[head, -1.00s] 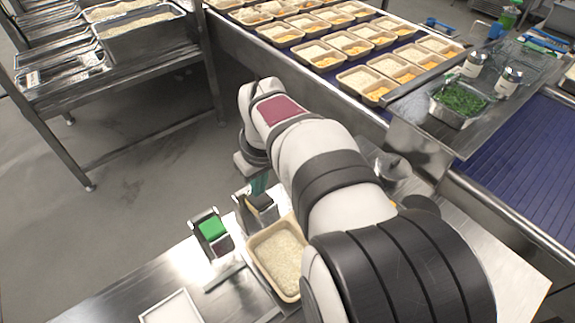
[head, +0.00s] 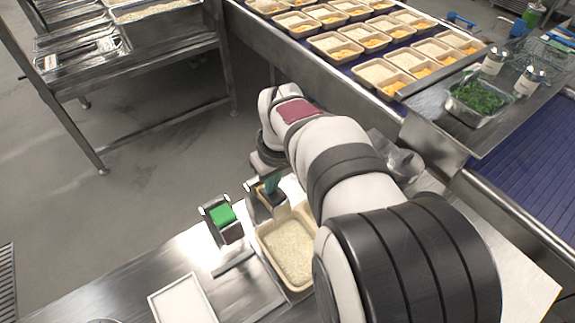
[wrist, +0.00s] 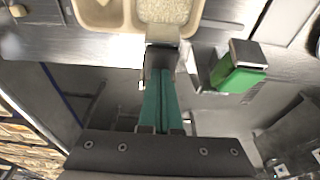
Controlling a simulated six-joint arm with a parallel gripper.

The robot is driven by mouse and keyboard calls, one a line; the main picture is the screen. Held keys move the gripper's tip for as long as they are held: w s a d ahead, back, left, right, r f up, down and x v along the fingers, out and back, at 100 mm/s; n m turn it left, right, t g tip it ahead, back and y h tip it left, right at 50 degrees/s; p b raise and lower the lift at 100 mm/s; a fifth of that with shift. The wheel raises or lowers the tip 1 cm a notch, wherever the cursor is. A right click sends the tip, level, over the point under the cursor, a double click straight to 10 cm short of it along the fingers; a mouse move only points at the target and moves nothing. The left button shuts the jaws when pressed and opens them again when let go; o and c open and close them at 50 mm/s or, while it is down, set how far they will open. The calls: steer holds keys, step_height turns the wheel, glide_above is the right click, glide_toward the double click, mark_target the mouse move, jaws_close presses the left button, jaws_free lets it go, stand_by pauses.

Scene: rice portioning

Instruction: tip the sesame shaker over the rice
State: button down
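Two clear jars with silver lids and pale labels, the nearer (head: 528,82) and the farther (head: 493,62), stand upright on the steel shelf at the upper right in the head view. They look like shakers, but I cannot read which holds sesame. A tan tray of rice (head: 289,248) sits on the steel bench below my arm; its rice (wrist: 163,10) shows at the top of the wrist view.
A green-topped stand (head: 222,215) is left of the rice tray, with a white tray (head: 183,302) in front. A pan of chopped greens (head: 476,101) is near the jars. Filled trays line the conveyor (head: 300,48) behind; a steel rack (head: 150,40) stands at the back left.

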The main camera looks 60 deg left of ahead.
steer(key=shift+d+f, duration=0.25)
steer(key=shift+f, duration=0.4)
steer(key=shift+d+f, duration=0.25)
steer(key=shift+f, duration=0.35)
steer(key=shift+d+f, duration=0.25)
steer(key=shift+f, duration=0.4)
steer(key=shift+a+r, duration=0.3)
steer(key=shift+r, duration=0.75)
steer(key=shift+a+r, duration=0.35)
steer(key=shift+r, duration=0.65)
steer(key=shift+a+r, duration=0.3)
steer(key=shift+r, duration=0.75)
steer(key=shift+r, duration=0.1)
step_height(320, 180, up, 6)
glide_above(277, 197)
steer(key=a, duration=0.2)
steer(key=shift+f, duration=3.1)
steer(key=shift+f, duration=0.15)
